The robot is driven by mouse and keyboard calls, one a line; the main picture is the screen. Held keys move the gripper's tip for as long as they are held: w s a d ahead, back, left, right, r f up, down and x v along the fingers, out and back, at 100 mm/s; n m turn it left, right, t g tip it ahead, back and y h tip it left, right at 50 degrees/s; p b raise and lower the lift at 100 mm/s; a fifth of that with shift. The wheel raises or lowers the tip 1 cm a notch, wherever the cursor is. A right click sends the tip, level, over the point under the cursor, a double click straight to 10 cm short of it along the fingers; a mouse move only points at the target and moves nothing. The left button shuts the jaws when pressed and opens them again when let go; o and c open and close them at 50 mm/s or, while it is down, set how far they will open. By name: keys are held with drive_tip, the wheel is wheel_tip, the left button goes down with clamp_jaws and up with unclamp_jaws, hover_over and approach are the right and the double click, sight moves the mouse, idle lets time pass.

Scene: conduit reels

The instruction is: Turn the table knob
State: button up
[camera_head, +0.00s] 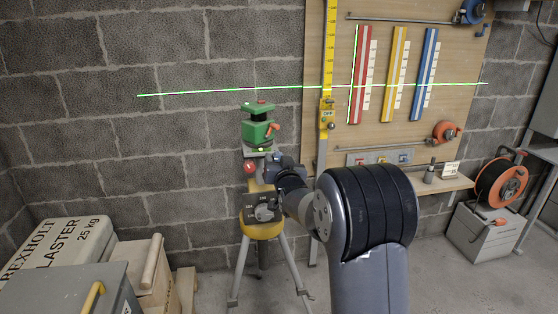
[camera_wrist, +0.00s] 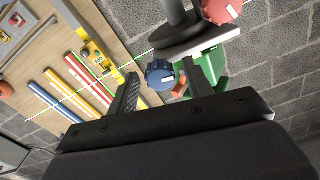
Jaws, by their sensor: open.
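A tripod stand (camera_head: 246,226) carries a small grey table (camera_head: 259,152) with a green laser level (camera_head: 257,131) on it. In the wrist view the table (camera_wrist: 195,43) shows edge-on, with a blue ribbed knob (camera_wrist: 160,75) at its edge. A red knob (camera_head: 250,168) sits under the table on the left; it also shows in the wrist view (camera_wrist: 221,10). My gripper (camera_wrist: 161,73) is open, one finger on each side of the blue knob in the picture. I cannot tell whether either finger touches it. In the head view my wrist hides most of the blue knob.
A dark dial plate (camera_head: 262,208) is on the stand below my gripper. A block wall (camera_head: 180,120) stands behind. A wooden board (camera_head: 398,20) with coloured rails is at the right. Plaster bags (camera_head: 62,250) and crates fill the lower left. An orange reel (camera_head: 495,183) stands far right.

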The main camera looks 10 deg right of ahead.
drive_tip(key=shift+c, duration=0.5)
drive_tip(key=c, duration=0.9)
drive_tip(key=shift+f+n+b, duration=0.15)
drive_tip(key=shift+n+b, duration=0.15)
drive_tip(key=shift+b, duration=0.15)
drive_tip(key=shift+n+b, duration=2.9)
drive_tip(key=shift+n, duration=0.6)
